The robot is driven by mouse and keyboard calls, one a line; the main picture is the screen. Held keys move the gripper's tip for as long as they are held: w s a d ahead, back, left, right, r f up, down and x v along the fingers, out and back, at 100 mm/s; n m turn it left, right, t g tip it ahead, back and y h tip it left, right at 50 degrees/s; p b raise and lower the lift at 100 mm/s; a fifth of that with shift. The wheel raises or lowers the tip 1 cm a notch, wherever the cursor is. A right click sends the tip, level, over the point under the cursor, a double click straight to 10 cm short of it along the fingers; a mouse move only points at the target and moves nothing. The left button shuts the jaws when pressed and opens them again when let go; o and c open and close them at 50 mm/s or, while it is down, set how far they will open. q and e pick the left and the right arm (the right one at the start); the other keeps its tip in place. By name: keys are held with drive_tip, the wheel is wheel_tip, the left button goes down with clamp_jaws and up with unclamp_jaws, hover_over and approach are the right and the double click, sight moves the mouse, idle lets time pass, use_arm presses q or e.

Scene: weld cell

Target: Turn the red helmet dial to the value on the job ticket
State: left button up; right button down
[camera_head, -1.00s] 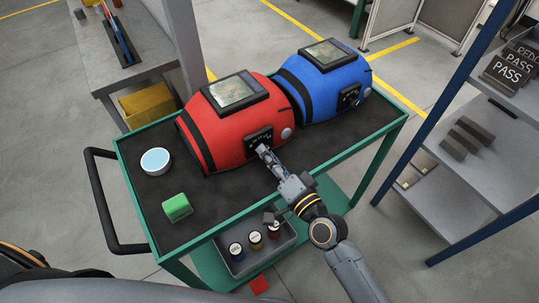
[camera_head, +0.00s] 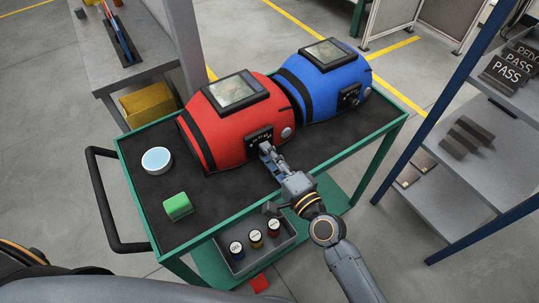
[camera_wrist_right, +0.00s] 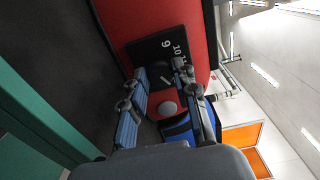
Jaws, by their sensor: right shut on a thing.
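The red helmet (camera_head: 218,142) sits on the cart's dark mat, its visor toward the top. Its black dial plate (camera_head: 258,136) with white marks faces my right arm. In the right wrist view the plate (camera_wrist_right: 150,50) shows the numbers 9 and 10; other marks are partly covered. My right gripper (camera_head: 265,149) is at the plate, its fingers shut on the dial, which the fingertips mostly hide. In the right wrist view its fingers (camera_wrist_right: 159,75) reach the plate from both sides. The pointer's setting cannot be read. I see no readable job ticket. My left gripper is not in view.
A blue helmet (camera_head: 325,82) stands right beside the red one. A round white-blue item (camera_head: 156,160) and a green block (camera_head: 177,207) lie on the mat. A grey tray (camera_head: 283,243) with small labelled jars is below my right forearm. A shelf (camera_head: 470,170) stands at right.

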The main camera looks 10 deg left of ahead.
drive_tip(key=c, duration=1)
unclamp_jaws()
drive_tip(key=shift+r, duration=0.3)
wheel_tip(320, 180, up, 9)
drive_tip(key=shift+r, duration=0.2)
